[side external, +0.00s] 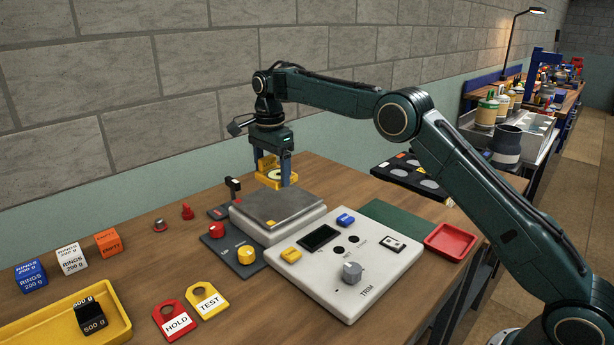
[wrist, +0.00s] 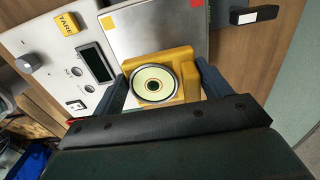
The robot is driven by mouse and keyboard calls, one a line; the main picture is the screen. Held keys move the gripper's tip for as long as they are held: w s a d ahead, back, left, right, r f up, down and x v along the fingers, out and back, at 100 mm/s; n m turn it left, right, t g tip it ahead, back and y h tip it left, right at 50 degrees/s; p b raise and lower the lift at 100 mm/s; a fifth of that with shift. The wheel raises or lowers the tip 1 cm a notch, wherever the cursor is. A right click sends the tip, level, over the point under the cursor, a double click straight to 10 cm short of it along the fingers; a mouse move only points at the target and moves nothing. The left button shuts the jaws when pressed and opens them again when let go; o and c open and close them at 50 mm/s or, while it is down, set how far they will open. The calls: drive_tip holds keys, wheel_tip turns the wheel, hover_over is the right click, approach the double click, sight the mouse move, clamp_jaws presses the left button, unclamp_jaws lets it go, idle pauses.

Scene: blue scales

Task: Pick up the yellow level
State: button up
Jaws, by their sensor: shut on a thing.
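The yellow level (wrist: 187,88) has a blocky yellow body with a round bullseye vial, pale green with a dark centre, facing the wrist camera. In the side external view the level (side external: 275,184) is up above the far part of the scale's steel plate (side external: 262,210). My gripper (side external: 271,172) points down and is shut on the level, one blue-grey finger on each side. In the wrist view my gripper (wrist: 162,82) has the level between its fingers, with the steel plate (wrist: 150,35) beyond. The level's underside is hidden.
A white control panel (side external: 335,285) with a grey knob stands before the scale. A small black post (side external: 233,188) stands beside the plate. A red tray (side external: 450,240) lies right. A yellow tray (side external: 60,325) holds a black 500 g weight (side external: 90,315). HOLD and TEST tags lie in front.

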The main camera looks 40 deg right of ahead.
sight(273, 174)
drive_tip(key=shift+r, duration=2.2)
drive_tip(key=shift+d, duration=0.15)
